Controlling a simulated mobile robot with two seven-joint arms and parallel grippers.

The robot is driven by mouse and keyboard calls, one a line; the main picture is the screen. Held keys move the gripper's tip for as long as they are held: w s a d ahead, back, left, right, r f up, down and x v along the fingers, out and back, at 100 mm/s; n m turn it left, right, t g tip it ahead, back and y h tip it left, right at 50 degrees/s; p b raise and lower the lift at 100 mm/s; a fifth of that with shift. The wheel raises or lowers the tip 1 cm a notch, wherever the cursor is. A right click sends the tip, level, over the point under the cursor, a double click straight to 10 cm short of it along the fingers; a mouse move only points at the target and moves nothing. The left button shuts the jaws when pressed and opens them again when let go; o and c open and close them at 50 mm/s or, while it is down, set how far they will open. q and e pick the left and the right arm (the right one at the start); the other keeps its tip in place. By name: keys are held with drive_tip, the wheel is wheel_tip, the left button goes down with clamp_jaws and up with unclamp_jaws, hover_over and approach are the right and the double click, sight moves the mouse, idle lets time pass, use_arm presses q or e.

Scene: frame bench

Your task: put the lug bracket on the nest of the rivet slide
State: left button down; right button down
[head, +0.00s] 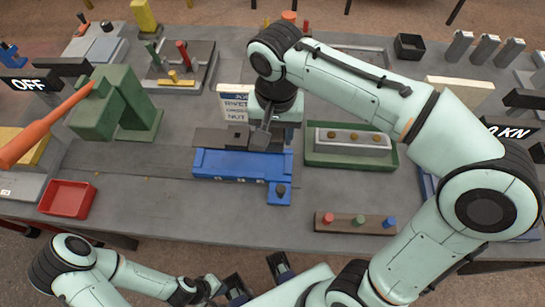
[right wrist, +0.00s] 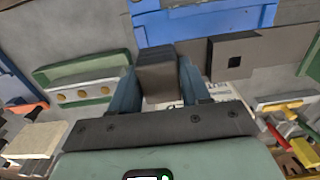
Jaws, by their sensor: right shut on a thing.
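The blue rivet slide (head: 235,165) lies in the middle of the bench, with a small blue block carrying a dark knob at its front right. It also shows at the top of the right wrist view (right wrist: 225,15). My right gripper (head: 262,138) points down at the slide's far edge, shut on a dark grey block, which I take as the lug bracket (right wrist: 158,75). A dark plate with a square hole (right wrist: 236,57) lies beside the held block; I cannot tell whether they touch. The nest is not clearly seen. My left gripper (head: 259,277) is open and empty near the bottom edge.
A printed card (head: 233,103) stands behind the slide. A green tray with a grey bar (head: 352,158) is to the right, a green press (head: 115,105) with an orange handle to the left. A red tray (head: 67,199) and a button strip (head: 355,223) lie nearer. Bench left of the slide is clear.

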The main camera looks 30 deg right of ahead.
wheel_tip(320, 180, down, 10)
drive_tip(key=shift+w+f+b, duration=0.1)
drive_tip(key=shift+f+b, duration=0.05)
drive_tip(key=shift+b, duration=0.65)
